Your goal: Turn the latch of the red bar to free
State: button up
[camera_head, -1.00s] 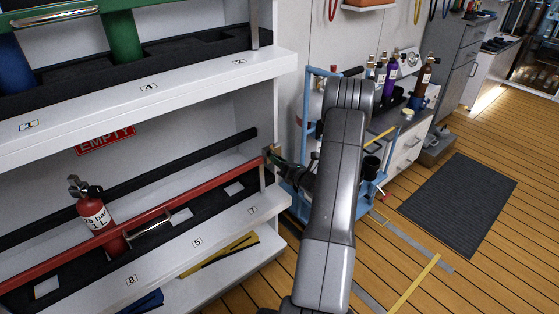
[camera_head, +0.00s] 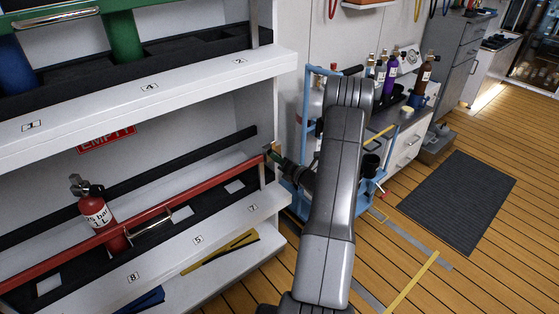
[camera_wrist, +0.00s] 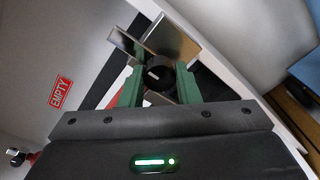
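The red bar (camera_head: 190,189) runs across the front of the lower shelf, in front of a red bottle (camera_head: 95,214). At its right end is a metal bracket (camera_wrist: 176,39) with the latch, a round dark knob (camera_wrist: 158,74) with a white mark. In the wrist view the knob lies between and just beyond the green fingers of my gripper (camera_wrist: 159,84). The fingers are spread, one on each side; I cannot tell whether either touches the knob. In the head view my gripper (camera_head: 275,155) is at the bar's right end, and the knob is hidden there.
The upper shelf (camera_head: 150,95) overhangs the bar and holds a blue and a green cylinder. A blue-framed cart (camera_head: 308,110) stands close behind my arm, beside a bench with several bottles. Open wooden floor with a dark mat (camera_head: 460,202) lies to the right.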

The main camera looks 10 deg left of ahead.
jog(key=o, duration=0.4)
jog(key=p+v, duration=0.1)
jog(key=v, duration=1.2)
jog(key=shift+s+d+r, duration=0.15)
jog(key=shift+s+d, duration=0.1)
jog(key=shift+d, duration=0.1)
jog(key=shift+a, duration=0.1)
jog(key=b+x, duration=0.1)
jog(key=x, duration=1.2)
jog(key=shift+w+a, duration=0.25)
jog(key=shift+w, duration=0.05)
jog(key=shift+s+d, duration=0.1)
